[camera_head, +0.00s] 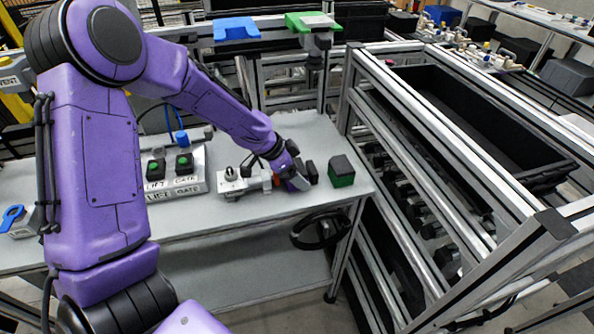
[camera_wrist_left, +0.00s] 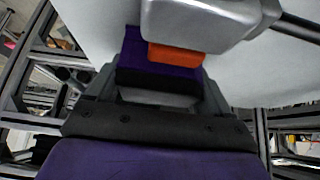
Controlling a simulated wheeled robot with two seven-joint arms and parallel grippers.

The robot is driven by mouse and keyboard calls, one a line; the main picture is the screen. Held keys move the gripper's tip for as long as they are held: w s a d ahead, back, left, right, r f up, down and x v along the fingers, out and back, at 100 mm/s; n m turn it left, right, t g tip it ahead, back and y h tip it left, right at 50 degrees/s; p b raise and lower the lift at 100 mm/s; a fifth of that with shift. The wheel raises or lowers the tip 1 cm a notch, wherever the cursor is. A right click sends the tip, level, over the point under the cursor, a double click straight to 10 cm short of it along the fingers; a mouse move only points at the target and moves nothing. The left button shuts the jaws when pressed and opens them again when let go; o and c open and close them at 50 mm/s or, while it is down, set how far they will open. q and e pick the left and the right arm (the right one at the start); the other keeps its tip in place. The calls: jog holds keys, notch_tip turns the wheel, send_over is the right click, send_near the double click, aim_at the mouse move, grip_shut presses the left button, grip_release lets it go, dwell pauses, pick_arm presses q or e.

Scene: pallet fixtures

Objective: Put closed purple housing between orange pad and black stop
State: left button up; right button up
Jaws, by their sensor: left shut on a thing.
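My left gripper (camera_head: 296,176) is low over the table at the end of the purple arm. In the wrist view my left gripper (camera_wrist_left: 158,92) is shut on the purple housing (camera_wrist_left: 132,44), which has a dark face toward the camera. The orange pad (camera_wrist_left: 176,54) lies right against or just beside the housing, under a grey metal part; I cannot tell whether they touch. In the head view the orange pad (camera_head: 277,181) shows on the grey clamp fixture. A small black block (camera_head: 312,172), likely the black stop, stands just right of the gripper. The wrist hides most of the housing there.
The grey clamp fixture (camera_head: 233,184) stands left of the gripper. A black and green block (camera_head: 341,171) sits near the table's right edge. A box with two green buttons (camera_head: 171,170) is further left. A metal frame rack (camera_head: 440,190) stands to the right.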

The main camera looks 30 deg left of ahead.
pick_arm(q)
jog(key=o, duration=1)
jog(key=shift+c, duration=0.2)
jog(key=shift+o, duration=0.3)
jog(key=shift+f, duration=0.1)
jog(key=shift+a+r+p, duration=0.1)
jog(key=shift+r+p, duration=0.2)
jog(key=shift+r, duration=0.15)
jog(key=p+v, duration=0.2)
jog(key=v, duration=0.9)
jog(key=shift+s+r, duration=0.1)
jog(key=shift+r, duration=0.1)
jog(key=shift+s+r+p, duration=0.1)
jog(key=shift+p, duration=0.25)
jog(key=shift+a, duration=0.1)
